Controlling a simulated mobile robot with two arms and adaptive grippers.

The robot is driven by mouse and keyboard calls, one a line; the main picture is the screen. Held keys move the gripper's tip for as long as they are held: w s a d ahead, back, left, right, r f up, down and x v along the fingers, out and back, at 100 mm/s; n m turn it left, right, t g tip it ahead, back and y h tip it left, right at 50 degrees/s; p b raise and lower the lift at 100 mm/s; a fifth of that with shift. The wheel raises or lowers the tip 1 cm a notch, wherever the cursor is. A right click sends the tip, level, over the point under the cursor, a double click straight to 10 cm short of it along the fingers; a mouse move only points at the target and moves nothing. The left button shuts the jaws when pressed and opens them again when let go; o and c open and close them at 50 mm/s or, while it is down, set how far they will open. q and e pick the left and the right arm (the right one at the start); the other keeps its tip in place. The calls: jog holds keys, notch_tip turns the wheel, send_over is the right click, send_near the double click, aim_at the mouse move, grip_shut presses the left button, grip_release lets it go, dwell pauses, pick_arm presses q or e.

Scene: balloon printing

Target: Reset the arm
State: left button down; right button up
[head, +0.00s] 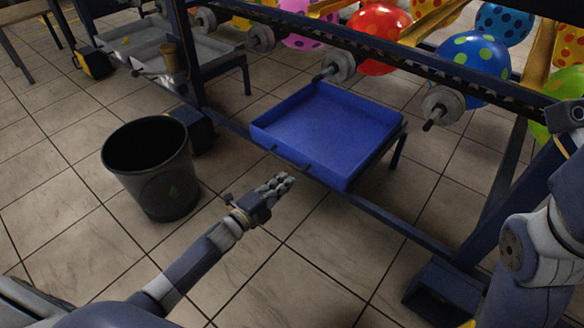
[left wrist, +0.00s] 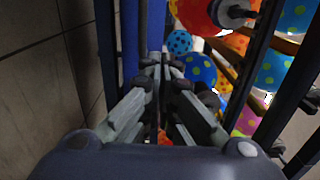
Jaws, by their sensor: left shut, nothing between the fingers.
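My left gripper (head: 280,183) is shut and empty in the head view, held over the floor between the black bin and the blue tray. It also shows in the left wrist view (left wrist: 163,62), with its fingers together at the centre. My right arm (head: 540,240) shows at the right edge of the head view, but its gripper is out of the picture.
A black bin (head: 150,185) stands left of my left gripper. An empty blue tray (head: 325,125) sits on the machine frame ahead. Dotted balloons, such as a red one (head: 378,38) and a blue one (head: 474,70), are behind the rail. Tiled floor (head: 300,265) lies clear in front.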

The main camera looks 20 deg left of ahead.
pick_arm(q)
jog(key=shift+p+v, duration=0.7)
jog(key=shift+v, duration=1.55)
